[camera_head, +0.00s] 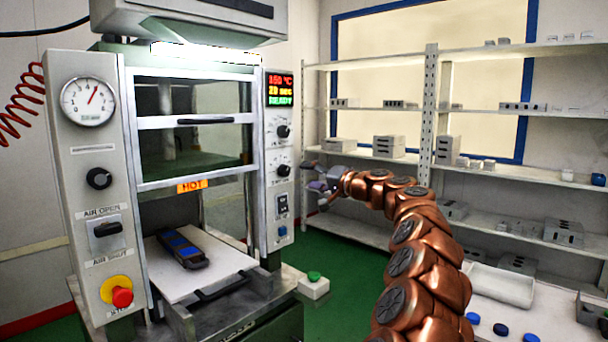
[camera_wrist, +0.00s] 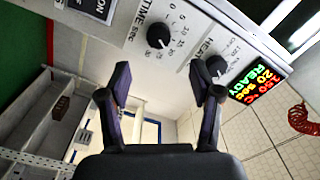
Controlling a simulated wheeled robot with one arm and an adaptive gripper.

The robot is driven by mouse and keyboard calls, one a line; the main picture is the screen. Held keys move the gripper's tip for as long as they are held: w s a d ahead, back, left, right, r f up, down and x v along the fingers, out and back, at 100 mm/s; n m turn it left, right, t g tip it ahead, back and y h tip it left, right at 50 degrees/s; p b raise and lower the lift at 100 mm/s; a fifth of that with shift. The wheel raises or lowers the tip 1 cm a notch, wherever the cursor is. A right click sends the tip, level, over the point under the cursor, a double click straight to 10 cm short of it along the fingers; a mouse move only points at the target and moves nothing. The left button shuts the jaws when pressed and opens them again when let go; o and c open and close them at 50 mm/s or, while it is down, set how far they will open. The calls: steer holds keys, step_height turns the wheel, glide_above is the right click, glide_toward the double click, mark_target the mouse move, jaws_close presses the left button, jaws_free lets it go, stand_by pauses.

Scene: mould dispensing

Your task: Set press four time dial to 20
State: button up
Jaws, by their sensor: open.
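The press's time dial (camera_wrist: 158,36) is a black knob with TIME SEC and a number scale printed around it. It is the lower knob (camera_head: 284,170) on the press's right column in the head view. My gripper (camera_head: 312,177) is to the right of the column, near the time dial. In the wrist view my gripper (camera_wrist: 160,72) is open and empty, its fingers apart below the dial, not touching it. The dial's exact pointer position is unclear.
The heat knob (camera_wrist: 216,67) sits beside the time dial, near my right finger. A switch (camera_head: 282,205) is below the dials. The press (camera_head: 190,122) has a HOT label and a tray (camera_head: 225,262). Shelves (camera_head: 470,105) stand behind my arm.

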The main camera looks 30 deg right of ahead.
steer(key=shift+v, duration=0.95)
steer(key=s+a+f+n+g+y, duration=0.2)
steer(key=a+g, duration=0.1)
steer(key=a, duration=0.8)
steer(key=s+a+f+n+g+y+p, duration=0.1)
steer(key=s+a+n+g+y, duration=0.1)
steer(key=a, duration=0.9)
steer(key=s+a+f+n+g+y, duration=0.1)
steer(key=s+a+f+n+g, duration=0.15)
steer(key=a, duration=0.75)
steer(key=s+a+f+n+g+h+p, duration=0.1)
steer(key=s+a+f+g, duration=0.25)
steer(key=s+a, duration=0.3)
steer(key=s+a+f+n+g, duration=0.1)
steer(key=s+a+f+g, duration=0.1)
steer(key=s+a+f, duration=0.4)
steer(key=s+d+f+g+h, duration=0.2)
steer(key=s+d+f, duration=0.1)
steer(key=s, duration=0.7)
steer(key=s+d+f+g+h+p, duration=0.1)
steer(key=s+d+f+g+h, duration=0.1)
steer(key=s+f, duration=0.4)
steer(key=s+d+f+g+h, duration=0.2)
steer(key=s+d+f+h, duration=0.1)
steer(key=s, duration=1)
step_height(320, 180, down, 2)
steer(key=shift+s+d+f+n+h, duration=0.1)
steer(key=shift+s+d+n+h, duration=0.25)
steer(key=shift+n+h, duration=0.15)
